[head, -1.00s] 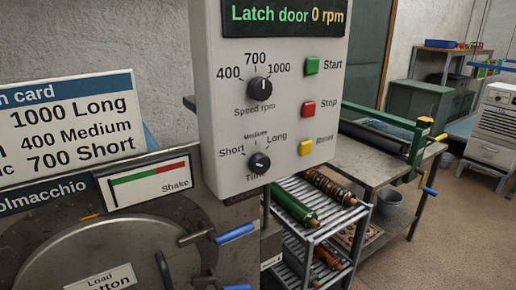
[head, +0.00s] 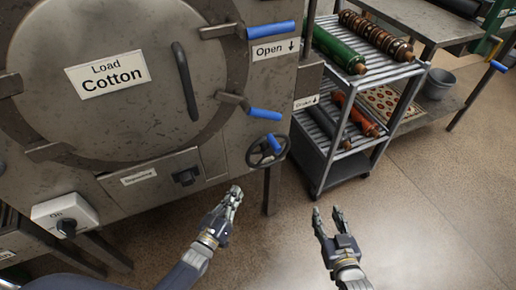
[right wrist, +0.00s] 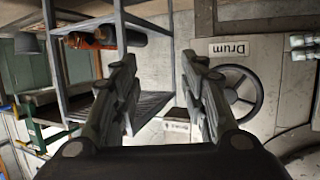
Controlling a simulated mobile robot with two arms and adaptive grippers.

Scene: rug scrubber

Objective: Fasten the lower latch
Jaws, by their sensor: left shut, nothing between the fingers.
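The round metal door (head: 130,115), labelled "Load Cotton", sits against the machine's front. The lower latch (head: 264,114) is a blue-gripped lever at the door's lower right, pointing right and slightly down. The upper latch (head: 270,30) has a similar blue grip pointing right. I cannot tell whether either latch is engaged. My left gripper (head: 236,192) is shut and empty, below and left of the handwheel and apart from the lower latch. My right gripper (head: 327,210) is open and empty over the floor, right of the machine; its spread fingers also show in the right wrist view (right wrist: 155,90).
A handwheel (head: 266,150) with a blue knob projects just below the lower latch. A wire rack (head: 390,78) with several rollers stands right of the machine. An "On" switch box (head: 64,215) projects at lower left. Floor at lower right is clear.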

